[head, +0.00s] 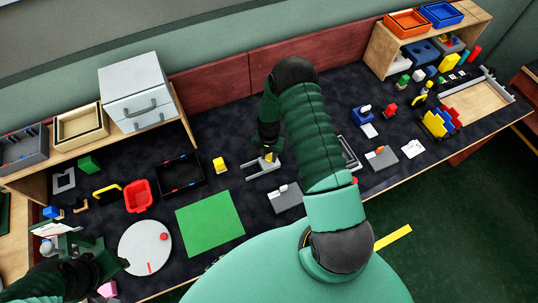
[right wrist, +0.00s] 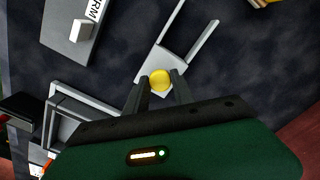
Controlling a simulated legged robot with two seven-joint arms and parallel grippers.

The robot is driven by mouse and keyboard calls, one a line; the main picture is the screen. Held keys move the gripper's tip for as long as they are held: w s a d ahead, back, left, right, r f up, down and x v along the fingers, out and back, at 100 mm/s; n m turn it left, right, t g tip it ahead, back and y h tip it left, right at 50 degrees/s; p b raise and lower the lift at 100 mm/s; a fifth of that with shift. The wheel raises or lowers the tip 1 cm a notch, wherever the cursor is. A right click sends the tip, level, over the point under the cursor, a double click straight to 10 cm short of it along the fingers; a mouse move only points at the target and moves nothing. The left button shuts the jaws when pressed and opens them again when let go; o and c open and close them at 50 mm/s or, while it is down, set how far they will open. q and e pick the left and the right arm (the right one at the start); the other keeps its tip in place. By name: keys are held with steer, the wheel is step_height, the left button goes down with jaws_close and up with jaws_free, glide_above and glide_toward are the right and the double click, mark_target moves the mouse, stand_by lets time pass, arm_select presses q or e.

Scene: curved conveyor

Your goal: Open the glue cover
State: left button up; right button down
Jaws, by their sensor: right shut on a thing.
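A round yellow cap (right wrist: 160,79), which I take to be the glue cover, sits on a light grey fixture (right wrist: 151,57) with two prongs in the right wrist view. My right gripper (right wrist: 159,92) has one finger on each side of the cap and is shut on it. In the head view the yellow cap (head: 269,157) shows small below my right gripper (head: 267,148), above the grey fixture (head: 262,171). Whatever is under the cap is hidden. My left gripper (head: 110,264) is at the lower left, partly cut off, its jaws unclear.
A yellow block (head: 219,164) and a black tray (head: 180,175) lie left of the fixture. A green mat (head: 210,219) and a grey plate (head: 286,199) lie in front. A grey frame (head: 349,152) is to the right, behind my arm.

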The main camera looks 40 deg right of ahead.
steer(key=shift+w, duration=0.15)
stand_by(0.4)
steer(key=a, duration=0.2)
steer(key=w+a, duration=0.1)
steer(key=a, duration=0.1)
steer(key=w+a+b, duration=0.1)
steer(key=a, duration=0.1)
steer(key=shift+w+a, duration=0.15)
steer(key=shift+a, duration=0.25)
steer(key=shift+w+a, duration=0.1)
steer(key=shift+a, duration=0.25)
steer(key=c, duration=1.3)
jaws_free()
steer(key=shift+d, duration=0.1)
steer(key=shift+c, duration=0.2)
steer(key=shift+o, duration=1.4)
steer(key=shift+d, duration=0.1)
